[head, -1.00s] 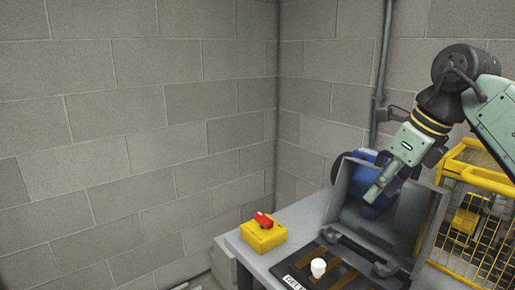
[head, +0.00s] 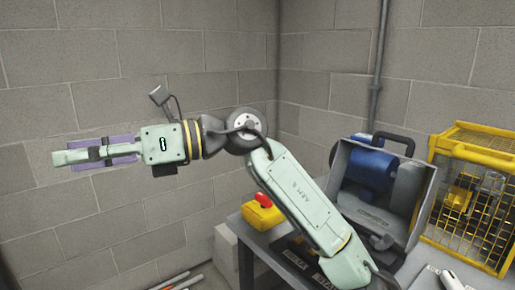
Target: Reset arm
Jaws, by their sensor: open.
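My arm (head: 300,195) rises from the lower right and bends left at the elbow. My gripper (head: 75,156) is at the left, held out level in front of the block wall and pointing left. It is open. It is seen from the side, so one finger largely covers the other. A pale purple flat patch shows around the fingers; I cannot tell what it is. The gripper is well clear of the bench.
A yellow box with a red switch (head: 262,212) sits on the grey bench, close beside my arm. A grey open housing with a blue motor (head: 370,165) and a yellow mesh cage (head: 475,190) stand at the right. The wall side at left is free.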

